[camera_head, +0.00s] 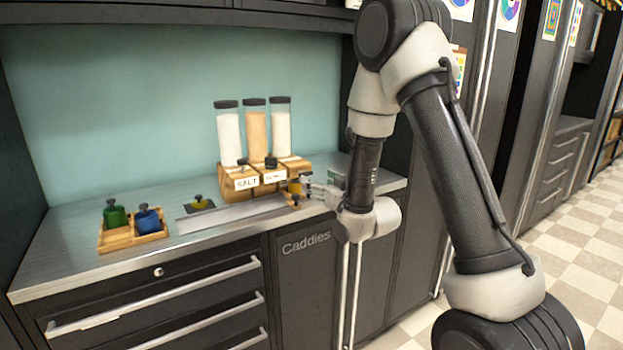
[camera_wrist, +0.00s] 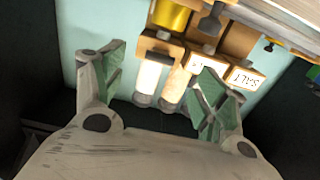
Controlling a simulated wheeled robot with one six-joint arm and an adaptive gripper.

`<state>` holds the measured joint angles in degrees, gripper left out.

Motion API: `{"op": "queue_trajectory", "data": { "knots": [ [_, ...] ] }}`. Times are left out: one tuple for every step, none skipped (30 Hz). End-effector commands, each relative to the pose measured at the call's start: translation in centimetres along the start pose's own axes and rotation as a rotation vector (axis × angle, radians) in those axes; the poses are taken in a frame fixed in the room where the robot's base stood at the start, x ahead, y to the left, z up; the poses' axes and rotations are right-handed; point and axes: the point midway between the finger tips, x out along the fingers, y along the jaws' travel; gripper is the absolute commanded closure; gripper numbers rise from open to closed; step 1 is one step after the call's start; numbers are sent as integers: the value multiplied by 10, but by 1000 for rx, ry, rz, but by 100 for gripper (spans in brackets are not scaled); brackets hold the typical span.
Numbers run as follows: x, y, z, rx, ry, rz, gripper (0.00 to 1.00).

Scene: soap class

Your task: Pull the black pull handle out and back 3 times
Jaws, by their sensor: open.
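A wooden dispenser (camera_head: 245,182) with three clear tubes stands on the counter, its left block labelled SALT. Small black handles show in front of the tubes, one on the middle block (camera_head: 271,162). I cannot tell which one the task names. My gripper (camera_head: 305,183) is open beside the dispenser's right end. In the wrist view my gripper's fingers (camera_wrist: 162,78) are spread with the tubes beyond them; nothing is held.
A wooden tray (camera_head: 133,240) with green and blue containers sits at the left. A grey strip (camera_head: 230,214) lies in front of the dispenser. The counter's front edge is close below.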

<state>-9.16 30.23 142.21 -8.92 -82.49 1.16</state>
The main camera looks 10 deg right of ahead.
Motion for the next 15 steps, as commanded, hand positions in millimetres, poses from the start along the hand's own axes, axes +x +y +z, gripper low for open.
{"op": "queue_trajectory", "data": {
  "knots": [
    [0,0,0,0,1,0,27],
    [2,0,0,0,1,0,27],
    [5,0,0,0,1,0,27],
    [9,0,0,0,2,-1,27],
    [13,0,0,0,3,-1,27],
    [19,0,0,0,2,-1,27],
    [25,0,-1,0,3,-1,27],
    [30,0,-1,0,3,0,27],
    [37,0,0,0,3,0,27],
    [42,0,0,0,2,0,27],
    [48,0,0,0,3,0,27],
    [54,0,0,0,2,0,27],
    [58,0,0,0,2,0,27],
    [62,0,0,0,2,0,27],
    [67,0,0,0,2,0,27]
  ]
}}
